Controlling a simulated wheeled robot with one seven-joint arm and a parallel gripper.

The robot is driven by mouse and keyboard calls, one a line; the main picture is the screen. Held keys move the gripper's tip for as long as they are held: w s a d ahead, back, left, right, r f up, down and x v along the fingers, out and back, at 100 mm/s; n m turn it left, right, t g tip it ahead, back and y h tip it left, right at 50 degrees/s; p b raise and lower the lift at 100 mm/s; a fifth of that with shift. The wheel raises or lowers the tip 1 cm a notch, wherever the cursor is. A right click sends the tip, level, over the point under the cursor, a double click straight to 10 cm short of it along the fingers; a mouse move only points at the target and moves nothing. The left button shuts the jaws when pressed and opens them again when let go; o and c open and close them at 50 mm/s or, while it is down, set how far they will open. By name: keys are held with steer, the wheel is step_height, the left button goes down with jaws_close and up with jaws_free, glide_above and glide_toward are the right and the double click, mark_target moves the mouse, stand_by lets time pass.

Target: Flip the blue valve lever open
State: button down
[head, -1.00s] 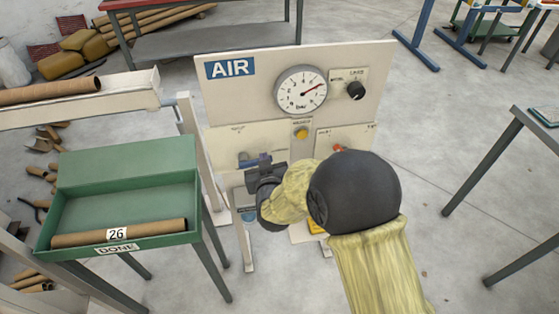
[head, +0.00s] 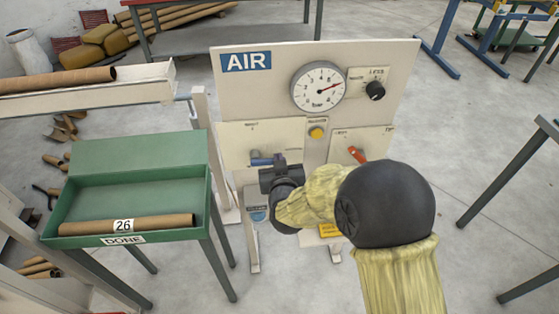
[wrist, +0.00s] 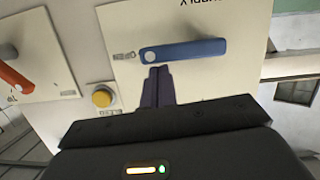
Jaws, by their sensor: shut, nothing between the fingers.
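The blue valve lever (head: 262,161) lies about level on the lower left of the cream AIR panel, its handle pointing left from its pivot. In the wrist view, the lever (wrist: 190,49) appears turned around, with its pivot at the left and its handle to the right. My gripper (head: 279,160) is in front of the pivot end and hides part of the lever in the head view. In the wrist view my fingers (wrist: 157,84) are shut and empty, their tips close to the lever's edge near the pivot. I cannot tell whether they touch it.
A red lever (head: 356,154) sits to the right on the panel. A yellow button (head: 316,133) is between the levers. A gauge (head: 318,87) and a black knob (head: 375,91) are above. A green DONE box (head: 80,190) with a cardboard tube stands close at left.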

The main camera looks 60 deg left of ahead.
steer(key=s+d+r, duration=0.3)
steer(key=d+r, duration=0.3)
steer(key=d, duration=0.3)
steer(key=shift+s+r, duration=0.2)
steer(key=shift+s, duration=0.1)
stand_by(0.5)
